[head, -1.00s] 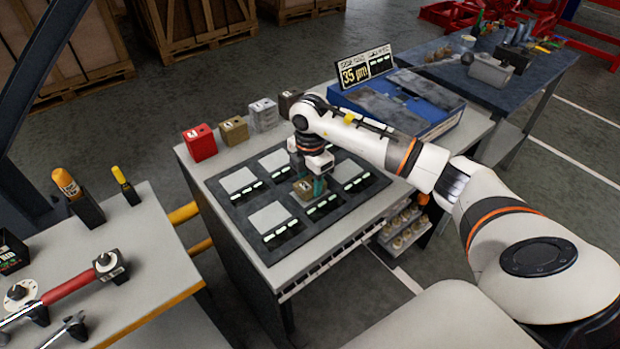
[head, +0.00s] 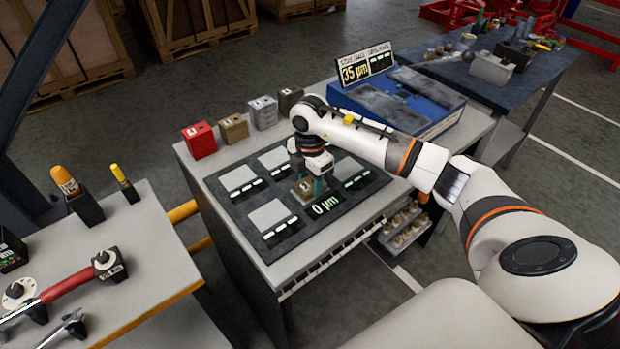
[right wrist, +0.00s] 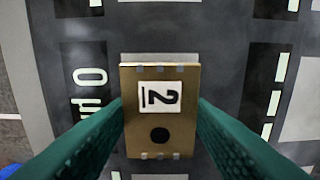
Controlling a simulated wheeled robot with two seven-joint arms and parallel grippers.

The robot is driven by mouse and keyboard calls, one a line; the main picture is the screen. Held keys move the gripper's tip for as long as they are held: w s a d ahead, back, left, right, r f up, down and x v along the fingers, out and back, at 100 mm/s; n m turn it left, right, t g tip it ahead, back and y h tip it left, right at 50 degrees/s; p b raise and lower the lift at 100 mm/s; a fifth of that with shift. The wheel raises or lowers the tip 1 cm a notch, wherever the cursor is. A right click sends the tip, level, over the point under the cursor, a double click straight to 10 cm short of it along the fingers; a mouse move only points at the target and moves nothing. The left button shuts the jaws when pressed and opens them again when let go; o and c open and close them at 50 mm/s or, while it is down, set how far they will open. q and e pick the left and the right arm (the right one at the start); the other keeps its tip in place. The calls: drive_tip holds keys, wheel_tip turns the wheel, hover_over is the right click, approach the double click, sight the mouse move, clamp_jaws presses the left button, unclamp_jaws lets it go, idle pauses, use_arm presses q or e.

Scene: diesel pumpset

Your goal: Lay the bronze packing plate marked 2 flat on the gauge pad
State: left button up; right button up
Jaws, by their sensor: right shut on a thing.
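The bronze packing plate marked 2 (head: 302,190) is between the green fingers of my right gripper (head: 310,186). In the right wrist view the plate (right wrist: 160,138) lies face up, with its 2 label and a black dot showing. The right gripper (right wrist: 160,110) is shut on its two sides. The plate covers most of a pale gauge pad (right wrist: 160,58), whose edge shows beyond it. I cannot tell whether plate and pad touch fully. The display beside this pad (head: 323,207) reads 0 µm. My left gripper is not in view.
The dark gauge board (head: 226,203) has several other bare pads with dashed displays. Red (head: 200,142), bronze (head: 233,129), grey (head: 263,113) and brown blocks stand behind it. A sign (head: 366,66) reads 35 µm above a blue case (head: 430,125). A tool table (head: 150,240) stands at left.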

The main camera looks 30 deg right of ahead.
drive_tip(key=shift+f, duration=0.15)
drive_tip(key=o, duration=1.5)
wheel_tip(320, 180, up, 12)
drive_tip(key=b, duration=0.1)
drive_tip(key=shift+b, duration=0.4)
drive_tip(key=shift+r, duration=0.2)
